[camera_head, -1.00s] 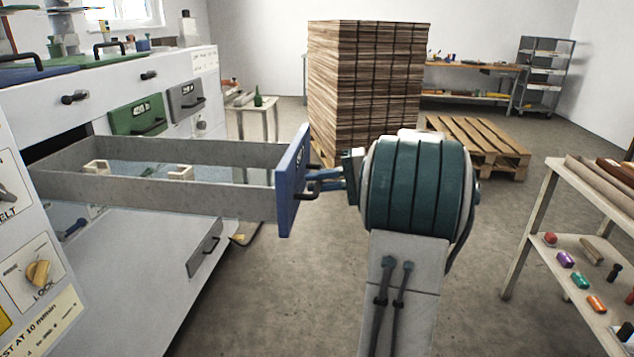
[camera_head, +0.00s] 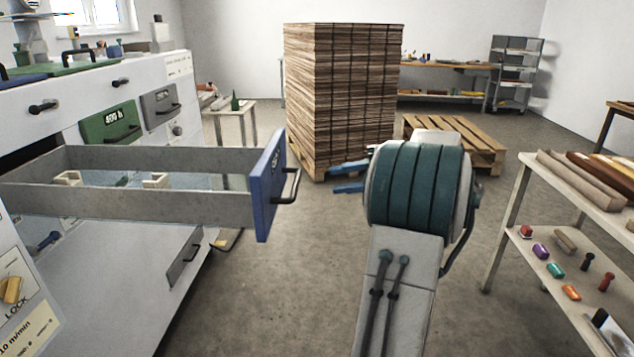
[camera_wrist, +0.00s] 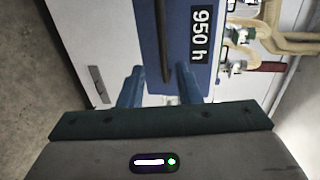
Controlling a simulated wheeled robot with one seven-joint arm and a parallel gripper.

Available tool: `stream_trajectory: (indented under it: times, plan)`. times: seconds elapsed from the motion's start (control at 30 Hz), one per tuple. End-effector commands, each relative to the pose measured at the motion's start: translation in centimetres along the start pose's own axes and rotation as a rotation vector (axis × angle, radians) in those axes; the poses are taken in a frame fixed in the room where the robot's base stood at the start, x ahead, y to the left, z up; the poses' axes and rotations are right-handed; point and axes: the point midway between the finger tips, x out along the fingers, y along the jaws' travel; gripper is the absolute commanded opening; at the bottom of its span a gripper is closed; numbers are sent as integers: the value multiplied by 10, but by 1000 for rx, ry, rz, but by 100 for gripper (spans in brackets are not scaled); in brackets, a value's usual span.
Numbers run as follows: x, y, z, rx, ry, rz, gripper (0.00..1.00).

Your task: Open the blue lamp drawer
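The blue lamp drawer (camera_head: 264,190) is pulled far out of the white cabinet, with its long grey side walls showing. Its dark bar handle (camera_head: 290,186) is on the blue front. Small pale parts lie inside the drawer. In the wrist view the blue front (camera_wrist: 205,75) carries a "950 h" label, and the handle (camera_wrist: 164,40) lies ahead of my fingers. My gripper (camera_head: 350,177) is to the right of the handle, apart from it. Its two blue fingers are spread with nothing between them; they also show in the wrist view (camera_wrist: 160,88).
A green drawer front (camera_head: 110,127) and a grey one (camera_head: 161,106) are closed on the cabinet (camera_head: 60,110). A tall stack of boards (camera_head: 340,95) and a wooden pallet (camera_head: 485,150) stand behind. A shelf table (camera_head: 540,230) is at right. Open floor lies between.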

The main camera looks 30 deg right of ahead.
Motion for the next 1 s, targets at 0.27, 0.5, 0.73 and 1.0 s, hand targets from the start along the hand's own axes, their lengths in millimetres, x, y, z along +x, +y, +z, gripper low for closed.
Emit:
stream_trajectory:
  times: [0.27, 0.5, 0.73, 1.0]
  plan:
    - [-43, 0, 0, 0, 4, 1, 31]
    - [-49, 0, 0, 0, 2, 1, 31]
    - [-49, 0, 0, 0, 3, 1, 31]
    - [-49, 0, 0, 0, 3, 1, 31]
